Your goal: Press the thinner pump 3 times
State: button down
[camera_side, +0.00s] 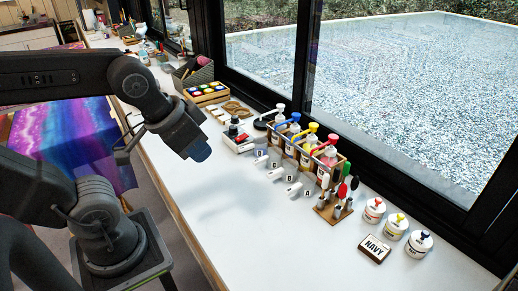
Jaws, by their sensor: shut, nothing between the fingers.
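A row of pump bottles stands in a wooden rack (316,163) beside the window. Their heads are white (280,108), blue (295,117), yellow (313,127) and red (332,138). The labels are too small to read, so I cannot tell which one is the thinner pump. My gripper (200,152) is at the end of my arm, left of the rack and apart from the bottles. It is shut and holds nothing. It hangs above the white table, pointing down and to the right.
White cups (293,189) with letter tags stand before the rack. A wooden stand (333,208) holds upright tools. Lidded jars (419,245) and a NAVY block (375,248) lie to the right. A paint box (206,93) is behind. The table front (240,245) is clear.

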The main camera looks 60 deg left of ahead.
dwell(0.5)
jog(key=w+a+r+m+g, duration=0.1)
jog(key=w+a+r+m, duration=0.15)
jog(key=w, duration=0.35)
jog(key=w+a+r+m, duration=0.1)
jog(key=w+r+m, duration=0.15)
jog(key=w, duration=0.25)
jog(key=m+g, duration=0.3)
jog(key=m, duration=1)
send_over(281, 105)
jog(key=f, duration=0.9)
jog(key=shift+s+d+f, duration=0.15)
jog(key=shift+s+f, duration=0.15)
jog(key=shift+s, duration=0.05)
jog(key=shift+w+f, duration=0.1)
jog(key=shift+f, duration=0.1)
jog(key=shift+f, duration=0.15)
jog(key=shift+f, duration=0.7)
